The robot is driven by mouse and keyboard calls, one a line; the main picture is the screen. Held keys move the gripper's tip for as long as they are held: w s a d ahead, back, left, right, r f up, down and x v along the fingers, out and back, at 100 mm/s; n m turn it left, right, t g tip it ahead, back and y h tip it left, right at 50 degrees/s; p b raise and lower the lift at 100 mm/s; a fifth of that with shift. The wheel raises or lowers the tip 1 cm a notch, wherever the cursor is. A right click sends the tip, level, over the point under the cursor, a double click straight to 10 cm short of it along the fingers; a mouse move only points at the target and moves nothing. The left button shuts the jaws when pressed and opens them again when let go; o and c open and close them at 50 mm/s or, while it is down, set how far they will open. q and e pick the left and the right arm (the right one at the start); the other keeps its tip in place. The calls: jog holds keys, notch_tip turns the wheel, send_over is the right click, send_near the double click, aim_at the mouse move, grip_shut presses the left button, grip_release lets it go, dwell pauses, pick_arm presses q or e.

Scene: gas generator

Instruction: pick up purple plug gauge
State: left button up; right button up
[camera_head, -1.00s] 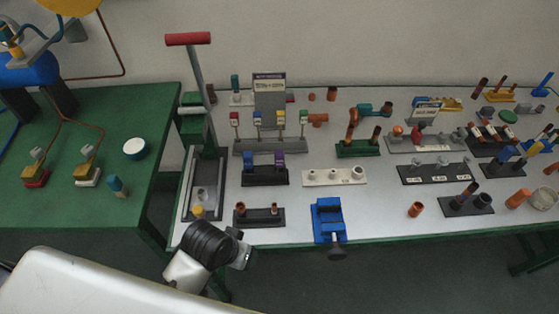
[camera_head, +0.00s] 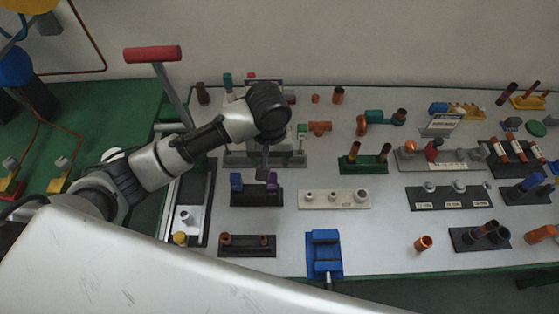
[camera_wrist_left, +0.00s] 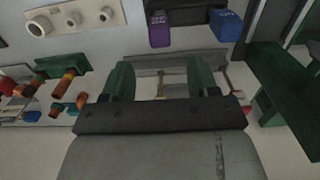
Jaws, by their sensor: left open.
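The purple plug gauge (camera_head: 271,181) stands in a black holder (camera_head: 256,198) beside a blue one (camera_head: 236,181). In the left wrist view the purple gauge (camera_wrist_left: 159,30) is at the top, just beyond the fingertips, with the blue one (camera_wrist_left: 227,25) to its right. My left gripper (camera_head: 264,168) points down just above and behind the purple gauge in the head view, seen edge-on. In the left wrist view its two fingers (camera_wrist_left: 160,75) are apart with no gauge between them. Whether a fingertip touches the gauge cannot be told. My right gripper is not in view.
A grey stand (camera_head: 238,158) is partly hidden behind my left wrist. A white block with rings (camera_head: 322,198) is right of the holder, a black rack (camera_head: 247,250) in front, and a blue vise (camera_head: 324,252) at the front edge. A tall red-handled lever (camera_head: 153,54) stands left.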

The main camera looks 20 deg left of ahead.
aim_at(272, 182)
pick_arm(q)
jog(key=f, duration=0.1)
jog(key=s+f, duration=0.1)
jog(key=f, duration=0.2)
jog(key=shift+s+f, duration=0.15)
jog(key=shift+s, duration=0.15)
jog(key=shift+w+f, duration=0.2)
jog(key=shift+f, duration=0.1)
jog(key=f, duration=0.2)
jog(key=f+p, duration=0.1)
jog(key=f, duration=0.1)
jog(key=shift+w+d+f, duration=0.1)
jog(key=shift+w+f, duration=0.1)
jog(key=shift+f, duration=0.4)
jog(key=c, duration=0.9)
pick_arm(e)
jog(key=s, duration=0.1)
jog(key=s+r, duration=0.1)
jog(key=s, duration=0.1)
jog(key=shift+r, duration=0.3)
